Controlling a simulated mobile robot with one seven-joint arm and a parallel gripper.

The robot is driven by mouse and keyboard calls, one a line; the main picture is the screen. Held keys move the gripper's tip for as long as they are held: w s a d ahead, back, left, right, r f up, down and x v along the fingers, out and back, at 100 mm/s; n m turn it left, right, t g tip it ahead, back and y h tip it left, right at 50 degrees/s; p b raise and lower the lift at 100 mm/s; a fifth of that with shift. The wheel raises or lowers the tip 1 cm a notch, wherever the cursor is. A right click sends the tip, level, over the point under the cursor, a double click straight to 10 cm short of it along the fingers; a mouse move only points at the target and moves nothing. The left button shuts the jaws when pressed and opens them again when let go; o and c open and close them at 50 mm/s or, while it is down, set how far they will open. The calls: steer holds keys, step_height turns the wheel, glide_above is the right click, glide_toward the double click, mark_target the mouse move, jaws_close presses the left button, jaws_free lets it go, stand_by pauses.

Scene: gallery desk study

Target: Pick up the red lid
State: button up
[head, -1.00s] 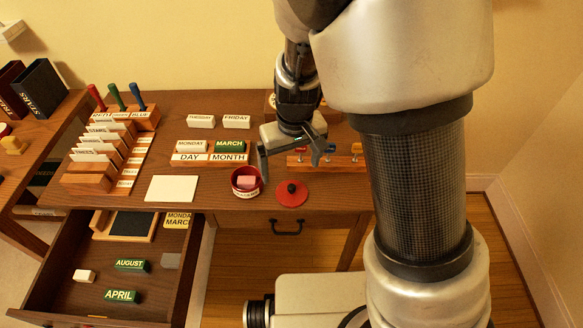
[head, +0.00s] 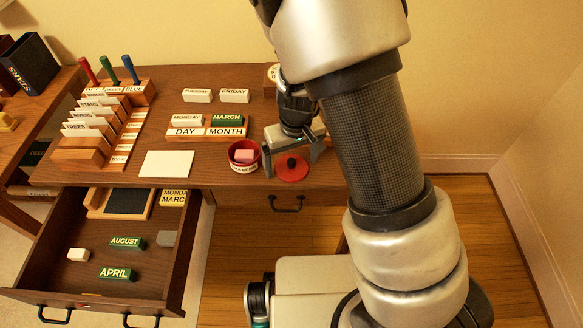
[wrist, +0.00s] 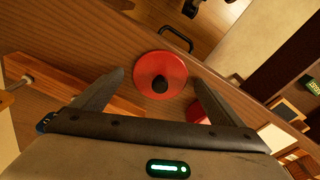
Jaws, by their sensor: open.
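The red lid (head: 291,171) is a flat round disc with a black knob, lying on the desk near its front edge. In the wrist view the lid (wrist: 174,68) lies just beyond and between the two fingers. My gripper (head: 292,168) is open and empty, with its fingers on either side of the lid in the head view; it also shows in the wrist view (wrist: 159,76). I cannot tell how high the fingertips are above the desk. A red round container (head: 243,165) with a pink block inside stands just left of the lid.
A white card (head: 166,164) lies left on the desk. The day and month holder (head: 206,134) stands behind the container. An open drawer (head: 62,250) with blocks juts out at front left. A wooden rack (wrist: 110,92) lies beside my left finger.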

steer(key=c, duration=1.1)
steer(key=shift+c, duration=0.2)
steer(key=shift+r, duration=0.1)
